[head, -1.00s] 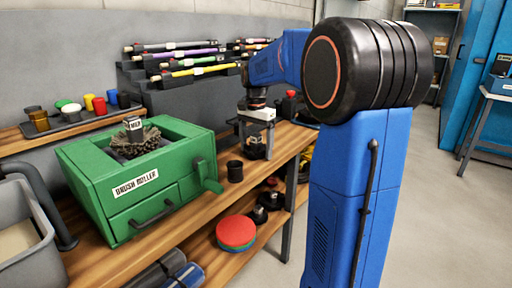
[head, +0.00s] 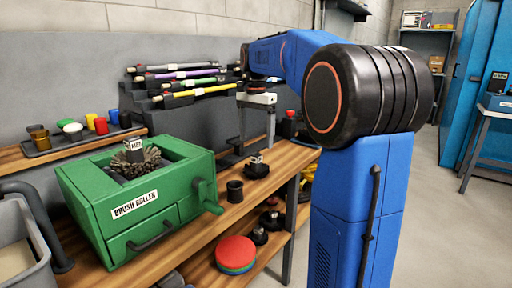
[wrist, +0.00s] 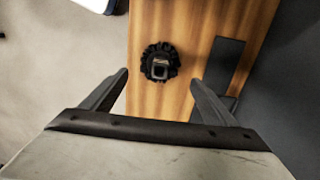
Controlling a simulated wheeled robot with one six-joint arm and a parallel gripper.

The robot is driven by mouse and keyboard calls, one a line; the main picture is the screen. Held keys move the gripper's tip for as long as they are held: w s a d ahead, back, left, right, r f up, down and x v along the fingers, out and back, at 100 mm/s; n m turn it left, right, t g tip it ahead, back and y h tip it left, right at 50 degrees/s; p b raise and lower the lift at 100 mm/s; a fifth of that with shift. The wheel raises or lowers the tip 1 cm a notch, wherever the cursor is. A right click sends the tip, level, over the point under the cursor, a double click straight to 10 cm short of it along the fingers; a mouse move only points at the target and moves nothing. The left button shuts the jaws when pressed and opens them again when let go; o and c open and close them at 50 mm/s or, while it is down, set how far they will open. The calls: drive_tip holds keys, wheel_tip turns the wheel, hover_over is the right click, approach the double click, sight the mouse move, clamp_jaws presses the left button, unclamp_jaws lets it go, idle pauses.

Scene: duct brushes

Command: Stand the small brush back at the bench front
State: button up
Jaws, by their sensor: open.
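The small brush (head: 257,169) stands upright on the wooden bench near its front edge, right of the green brush roller box. It has dark bristles around its base and a small labelled block on top. In the wrist view the brush (wrist: 159,64) shows from above as a round dark ring with a square block in the middle. My gripper (head: 257,146) is open and empty above the brush, clear of it. In the wrist view its fingertips (wrist: 158,77) are spread to either side of the brush in the picture.
The green brush roller box (head: 135,203) holds a larger dark brush (head: 134,158). A small black cup (head: 234,191) stands between box and small brush. A dark rack (head: 185,108) of long brushes is behind.

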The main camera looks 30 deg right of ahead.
drive_tip(key=s+a+f+n+t, duration=0.1)
drive_tip(key=s+a+f+n, duration=0.2)
drive_tip(key=s+a, duration=0.35)
drive_tip(key=s+a+f+n+t, duration=0.15)
drive_tip(key=s+a+n, duration=0.25)
drive_tip(key=s, duration=0.5)
drive_tip(key=s+a+f+n+t, duration=0.1)
drive_tip(key=s+a+f+n, duration=0.1)
drive_tip(key=s+f, duration=0.5)
drive_tip(key=s+a+f+n+t, duration=0.1)
drive_tip(key=s+a+f+n, duration=0.2)
drive_tip(key=s+f+n, duration=0.2)
wheel_tip(320, 180, down, 3)
drive_tip(key=s, duration=0.3)
drive_tip(key=shift+a, duration=0.25)
